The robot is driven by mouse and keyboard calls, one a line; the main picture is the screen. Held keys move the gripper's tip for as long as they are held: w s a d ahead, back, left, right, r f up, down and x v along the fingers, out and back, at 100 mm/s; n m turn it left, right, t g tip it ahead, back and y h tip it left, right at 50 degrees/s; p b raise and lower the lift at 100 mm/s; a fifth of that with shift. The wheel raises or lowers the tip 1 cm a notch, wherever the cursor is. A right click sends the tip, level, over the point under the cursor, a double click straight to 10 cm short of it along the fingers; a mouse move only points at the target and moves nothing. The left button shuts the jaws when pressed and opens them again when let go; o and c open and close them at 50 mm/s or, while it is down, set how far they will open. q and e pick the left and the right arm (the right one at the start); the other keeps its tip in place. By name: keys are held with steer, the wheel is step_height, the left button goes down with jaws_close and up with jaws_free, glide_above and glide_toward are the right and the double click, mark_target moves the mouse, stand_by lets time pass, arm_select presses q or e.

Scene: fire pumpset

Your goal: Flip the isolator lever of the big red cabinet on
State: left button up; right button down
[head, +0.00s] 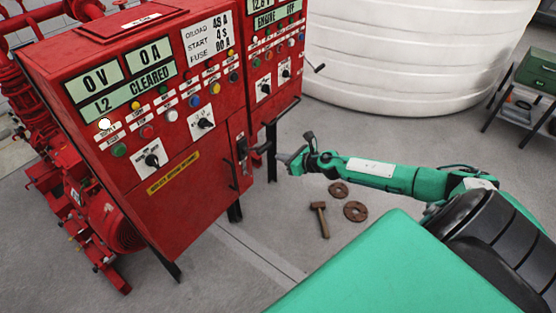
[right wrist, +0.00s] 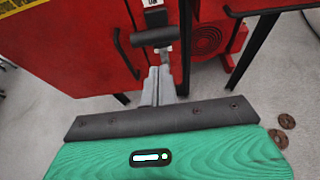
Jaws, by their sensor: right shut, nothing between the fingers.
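The big red cabinet (head: 185,185) stands at the left in the head view, its front turned toward me. In the right wrist view the lever (right wrist: 155,37) shows as a black grip below a small white label. My right gripper (head: 283,160) is just to the right of the lever, shut and empty. In the right wrist view its fingertips (right wrist: 158,75) are just below the lever; I cannot tell whether they touch it. My left gripper is not in view.
A second red cabinet (head: 275,60) stands behind and to the right. A hammer (head: 320,218) and rusty discs (head: 355,211) lie on the floor below my right arm.

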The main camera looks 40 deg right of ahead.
steer(key=shift+s+d+r, duration=0.2)
steer(key=shift+s+r, duration=0.55)
steer(key=shift+r, duration=0.3)
steer(key=shift+s+d+r, duration=0.2)
steer(key=shift+s+r, duration=0.55)
steer(key=shift+r, duration=0.3)
steer(key=s+f+m+g+h, duration=0.1)
steer(key=s+f+m+h, duration=0.1)
steer(key=s+f+m, duration=0.65)
steer(key=s+f+m+g+h, duration=0.1)
steer(key=f+m, duration=0.4)
steer(key=f, duration=0.8)
steer(key=s+f+m+g+h, duration=0.2)
steer(key=s+f+m, duration=0.2)
steer(key=f+m, duration=0.5)
steer(key=s+a+f+m+g, duration=0.2)
steer(key=s+a+f+m, duration=0.2)
steer(key=s+f, duration=0.5)
steer(key=s+a+f+m+g, duration=0.2)
steer(key=s+a+f+m, duration=0.15)
steer(key=s+f, duration=0.5)
steer(key=s+a+f+m+g, duration=0.2)
steer(key=s+a, duration=0.4)
steer(key=s, duration=0.4)
steer(key=s+a+f+m+g+y, duration=0.1)
steer(key=s+a+m, duration=0.3)
steer(key=s, duration=0.6)
steer(key=shift+s+a+f+m+g, duration=0.35)
steer(key=shift+a+f, duration=0.5)
steer(key=shift+a, duration=0.4)
